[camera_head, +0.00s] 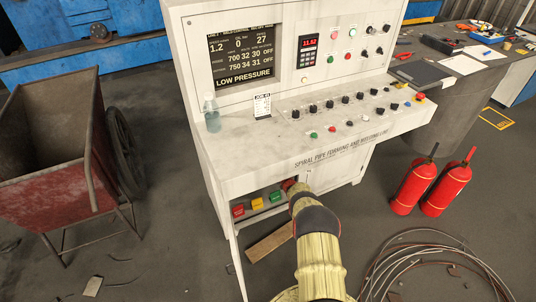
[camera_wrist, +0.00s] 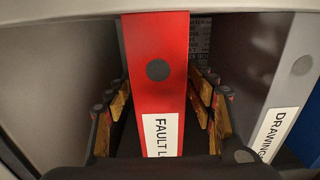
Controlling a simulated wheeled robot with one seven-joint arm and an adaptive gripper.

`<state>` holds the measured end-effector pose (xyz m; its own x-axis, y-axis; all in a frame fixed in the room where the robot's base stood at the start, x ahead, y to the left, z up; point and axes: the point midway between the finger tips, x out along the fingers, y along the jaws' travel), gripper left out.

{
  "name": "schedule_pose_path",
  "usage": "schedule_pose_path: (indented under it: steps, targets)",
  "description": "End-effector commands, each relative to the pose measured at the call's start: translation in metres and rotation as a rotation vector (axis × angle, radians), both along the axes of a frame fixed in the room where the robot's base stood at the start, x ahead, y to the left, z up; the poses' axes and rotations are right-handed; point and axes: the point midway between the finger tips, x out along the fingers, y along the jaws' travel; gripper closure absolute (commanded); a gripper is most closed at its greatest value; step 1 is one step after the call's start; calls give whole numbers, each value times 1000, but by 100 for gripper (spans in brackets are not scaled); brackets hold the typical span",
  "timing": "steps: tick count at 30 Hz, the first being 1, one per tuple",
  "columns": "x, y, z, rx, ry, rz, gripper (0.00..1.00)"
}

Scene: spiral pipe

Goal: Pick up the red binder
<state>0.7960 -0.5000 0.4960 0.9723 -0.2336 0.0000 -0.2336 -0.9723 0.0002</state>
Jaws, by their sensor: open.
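The red binder (camera_wrist: 158,40) stands with its spine facing the wrist camera, in the middle of the wrist view. Its spine has a dark round finger hole and a white label reading "FAULT L", cut off below by my gripper's body. My gripper (camera_wrist: 161,105) is open, with one finger on each side of the binder. A gap shows between the binder and the left finger; the right finger looks closer, and I cannot tell if it touches. In the head view my arm reaches into the low opening of the white console (camera_head: 240,178), and the gripper is hidden there.
A grey binder (camera_wrist: 290,75) labelled "DRAWING" stands to the right, with a blue one (camera_wrist: 306,140) beyond. Red (camera_head: 238,210), yellow (camera_head: 257,204) and green (camera_head: 275,197) blocks sit in the console opening. Two fire extinguishers (camera_head: 430,187) and coiled cable (camera_head: 425,262) are on the right.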

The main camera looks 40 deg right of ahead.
Motion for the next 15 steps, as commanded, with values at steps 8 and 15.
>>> schedule_pose_path:
  steps: [8, 15]
  targets:
    - [31, -7, -1, -1, 0, 0, 45]
    - [33, -8, 2, 0, 1, 0, 45]
